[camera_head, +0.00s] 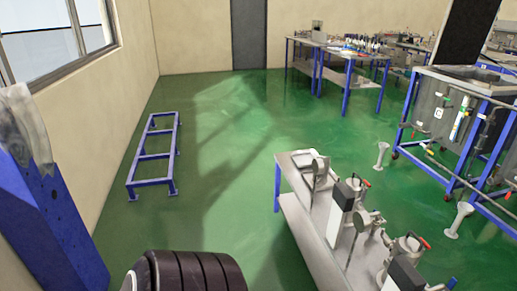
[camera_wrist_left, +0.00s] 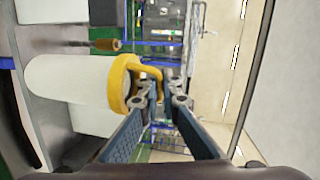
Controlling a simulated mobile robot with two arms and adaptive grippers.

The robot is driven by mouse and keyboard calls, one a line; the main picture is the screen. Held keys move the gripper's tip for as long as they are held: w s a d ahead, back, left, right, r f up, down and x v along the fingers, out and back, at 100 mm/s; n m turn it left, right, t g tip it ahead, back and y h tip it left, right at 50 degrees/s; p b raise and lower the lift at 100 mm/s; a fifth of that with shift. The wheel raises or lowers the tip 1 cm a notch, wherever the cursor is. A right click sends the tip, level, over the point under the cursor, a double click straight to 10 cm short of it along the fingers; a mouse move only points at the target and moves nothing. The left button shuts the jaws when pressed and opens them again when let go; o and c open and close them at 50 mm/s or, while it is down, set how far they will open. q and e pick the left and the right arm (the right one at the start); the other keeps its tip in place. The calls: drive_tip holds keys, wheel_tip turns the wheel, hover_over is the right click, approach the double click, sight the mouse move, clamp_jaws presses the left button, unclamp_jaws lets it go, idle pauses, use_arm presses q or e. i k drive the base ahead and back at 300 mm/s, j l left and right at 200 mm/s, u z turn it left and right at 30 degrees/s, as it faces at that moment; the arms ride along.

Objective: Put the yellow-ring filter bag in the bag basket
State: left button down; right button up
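The filter bag (camera_wrist_left: 75,80) is a white cylinder with a yellow ring (camera_wrist_left: 120,83) and a yellow handle (camera_wrist_left: 151,70). It lies sideways at the left of the left wrist view, ring end toward the middle. My left gripper (camera_wrist_left: 165,98) is at the handle, with a gap showing between its two fingers. The handle's end is at or between the fingertips; I cannot tell whether they touch it. The left gripper and this bag do not show clearly in the head view. My right gripper is not in view. I cannot make out a bag basket.
A steel table (camera_head: 305,232) with several lidded devices stands at the lower right. A low blue frame (camera_head: 152,183) stands on the green floor at left. Blue-framed tanks (camera_head: 436,100) are at right, a bench (camera_head: 343,54) behind.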

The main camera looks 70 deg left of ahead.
sight(320, 180)
drive_tip(key=j, duration=0.65)
drive_tip(key=j+u, duration=0.15)
drive_tip(key=j, duration=0.5)
drive_tip(key=i+j, duration=0.1)
drive_tip(key=j, duration=0.55)
drive_tip(key=j+u, duration=0.15)
drive_tip(key=j, duration=0.5)
drive_tip(key=i+j, duration=0.15)
drive_tip(key=j, duration=0.5)
drive_tip(key=k+u, duration=0.05)
